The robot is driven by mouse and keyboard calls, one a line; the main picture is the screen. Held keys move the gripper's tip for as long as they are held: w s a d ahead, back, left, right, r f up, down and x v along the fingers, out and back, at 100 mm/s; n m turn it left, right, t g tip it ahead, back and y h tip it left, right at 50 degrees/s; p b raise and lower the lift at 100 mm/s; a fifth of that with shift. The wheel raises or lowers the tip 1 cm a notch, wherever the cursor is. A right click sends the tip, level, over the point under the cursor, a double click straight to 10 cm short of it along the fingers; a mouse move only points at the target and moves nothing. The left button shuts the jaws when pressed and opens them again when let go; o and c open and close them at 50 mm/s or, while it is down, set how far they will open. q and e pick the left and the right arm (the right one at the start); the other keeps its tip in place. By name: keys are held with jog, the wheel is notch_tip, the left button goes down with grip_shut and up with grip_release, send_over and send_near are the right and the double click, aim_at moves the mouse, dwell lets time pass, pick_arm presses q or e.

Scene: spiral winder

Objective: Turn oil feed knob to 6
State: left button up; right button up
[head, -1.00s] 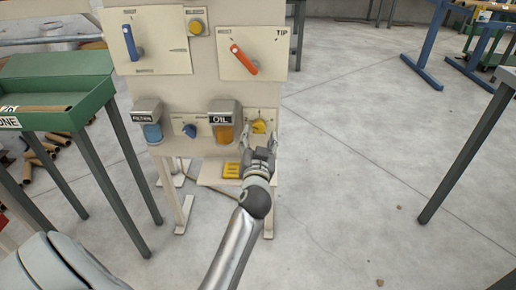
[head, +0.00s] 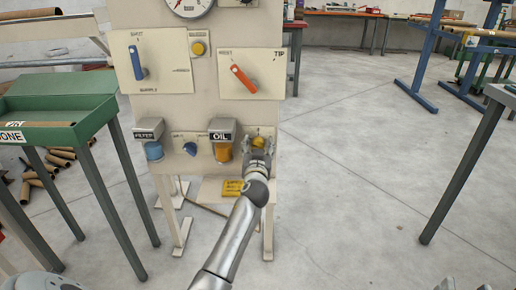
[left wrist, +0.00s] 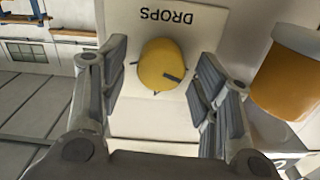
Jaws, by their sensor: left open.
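The oil feed knob is a round yellow knob (left wrist: 160,66) with a dark pointer mark, on a pale plate labelled DROPS in the left wrist view. In the head view the yellow knob (head: 259,142) sits right of the OIL unit (head: 221,141), partly covered by my gripper. My left gripper (head: 259,150) is open in front of the panel. In the left wrist view its fingers (left wrist: 158,85) stand on either side of the knob, with gaps visible between fingers and knob. The scale numbers cannot be read. My right gripper is not seen.
The panel also carries a blue lever (head: 137,62), a red lever (head: 243,78), a yellow button (head: 198,48), a small blue knob (head: 190,149) and a FILTER unit (head: 149,139). A green tray table (head: 60,108) stands left. Open floor (head: 345,180) lies right.

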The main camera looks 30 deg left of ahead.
pick_arm(q)
jog(key=shift+w+a, duration=0.1)
jog(key=shift+w, duration=0.1)
jog(key=c, duration=1)
jog(key=shift+c, duration=0.2)
